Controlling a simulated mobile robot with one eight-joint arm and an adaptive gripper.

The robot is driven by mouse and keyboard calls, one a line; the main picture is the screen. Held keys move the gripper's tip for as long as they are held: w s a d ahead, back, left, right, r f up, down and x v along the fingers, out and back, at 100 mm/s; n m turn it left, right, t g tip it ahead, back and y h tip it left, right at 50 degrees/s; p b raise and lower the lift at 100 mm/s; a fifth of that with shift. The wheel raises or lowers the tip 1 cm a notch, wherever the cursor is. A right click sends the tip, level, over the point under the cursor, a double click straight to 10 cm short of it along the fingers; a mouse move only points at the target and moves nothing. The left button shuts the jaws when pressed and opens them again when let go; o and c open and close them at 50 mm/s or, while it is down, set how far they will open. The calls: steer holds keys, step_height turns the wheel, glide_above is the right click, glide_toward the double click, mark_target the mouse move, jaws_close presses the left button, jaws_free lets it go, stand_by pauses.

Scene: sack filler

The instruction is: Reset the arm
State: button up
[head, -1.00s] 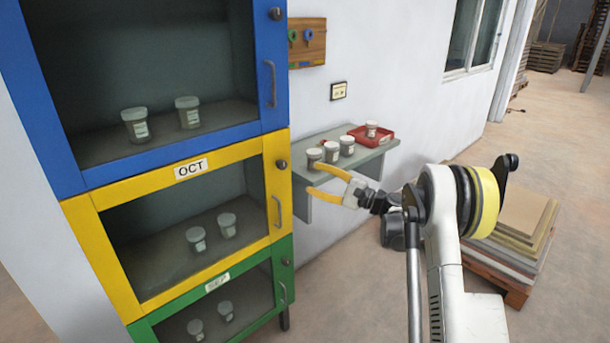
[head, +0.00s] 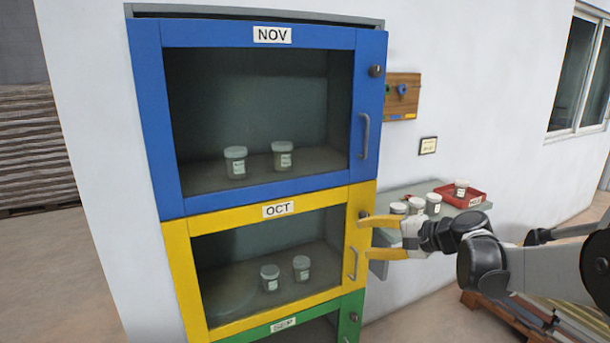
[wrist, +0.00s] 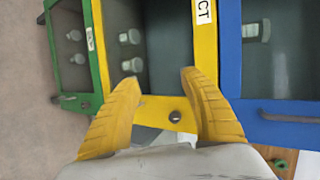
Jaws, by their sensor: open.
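My gripper (head: 372,236) is open and empty, its two yellow fingers spread just in front of the right edge of the yellow OCT cabinet (head: 270,317). In the wrist view my gripper (wrist: 160,85) frames the yellow door's edge, with a dark round lock knob (wrist: 175,117) between the fingers. I cannot tell whether the fingers touch the door. My arm (head: 530,272) reaches in from the right.
The blue NOV cabinet (head: 145,110) stands above, the green SEP cabinet (head: 351,318) below; all doors look shut. A grey shelf (head: 400,190) holds several jars and a red tray (head: 480,203). A key board (head: 402,95) hangs above. Pallets (head: 540,325) stand at lower right.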

steer(key=s+d+f+n+h, duration=0.1)
steer(key=s+f+n+h, duration=0.1)
steer(key=s, duration=0.9)
steer(key=s+f+n+g+h, duration=0.1)
steer(key=s+n+h, duration=0.3)
steer(key=s, duration=0.6)
steer(key=s+d+f+n+h, duration=0.1)
steer(key=s+f+n+h, duration=0.1)
steer(key=s, duration=0.9)
steer(key=shift+s+d+f+n+g+h, duration=0.3)
steer(key=shift+d+n+g+h, duration=0.1)
steer(key=shift+n+h, duration=0.25)
